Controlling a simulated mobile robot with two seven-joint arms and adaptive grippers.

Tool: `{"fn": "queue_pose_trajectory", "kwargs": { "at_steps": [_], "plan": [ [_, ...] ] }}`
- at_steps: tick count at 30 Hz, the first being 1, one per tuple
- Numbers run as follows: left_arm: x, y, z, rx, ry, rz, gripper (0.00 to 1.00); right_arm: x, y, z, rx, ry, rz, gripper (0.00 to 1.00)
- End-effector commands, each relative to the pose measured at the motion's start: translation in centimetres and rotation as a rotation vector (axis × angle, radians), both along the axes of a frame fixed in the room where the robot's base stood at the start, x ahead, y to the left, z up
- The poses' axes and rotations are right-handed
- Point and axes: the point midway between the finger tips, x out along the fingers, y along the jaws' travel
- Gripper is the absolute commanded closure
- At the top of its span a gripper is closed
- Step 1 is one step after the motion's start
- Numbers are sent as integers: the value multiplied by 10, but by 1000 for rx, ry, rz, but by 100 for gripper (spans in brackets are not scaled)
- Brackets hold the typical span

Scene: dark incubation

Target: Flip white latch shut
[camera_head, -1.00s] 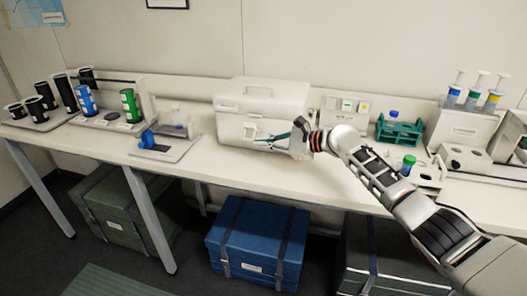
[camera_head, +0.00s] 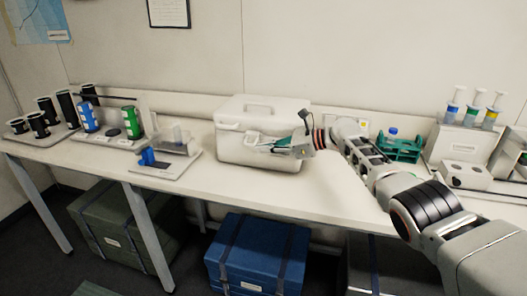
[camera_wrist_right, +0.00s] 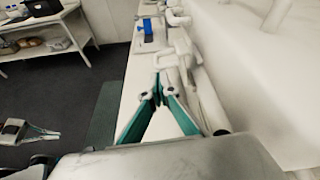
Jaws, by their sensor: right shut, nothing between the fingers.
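The white lidded box (camera_head: 232,147) stands on the bench in the head view. Small white latch parts (camera_head: 251,137) show on its front face. In the wrist view, white fittings (camera_wrist_right: 183,50) stick out from the box front (camera_wrist_right: 265,75). My right gripper (camera_head: 264,147) lies along the box front, pointing left. Its teal fingers (camera_wrist_right: 157,82) converge at their tips and are shut with nothing between them, close to the fittings. Contact and the latch's exact position are unclear. What seems to be my left gripper (camera_wrist_right: 45,133) shows low at left in the wrist view, too small to read.
A tray with a blue piece (camera_head: 165,168) stands left of the box, and a rack with blue and green cylinders (camera_head: 110,136) is farther left. A green rack (camera_head: 402,150) and a syringe stand (camera_head: 462,140) are at right. The bench front edge is clear.

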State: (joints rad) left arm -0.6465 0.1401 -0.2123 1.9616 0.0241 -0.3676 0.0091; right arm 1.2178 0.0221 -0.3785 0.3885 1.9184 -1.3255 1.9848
Motion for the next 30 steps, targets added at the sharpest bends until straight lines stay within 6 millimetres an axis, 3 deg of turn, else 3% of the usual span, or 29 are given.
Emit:
{"fn": "queue_pose_trajectory", "kwargs": {
  "at_steps": [16, 30],
  "plan": [
    [0, 0, 15, 0, -1, 0, 100, 0, 0, 17, 2, -2, 0, 100],
    [0, 0, 18, 0, -1, 0, 100, 0, 0, 17, 0, -1, -1, 100]
  ]
}}
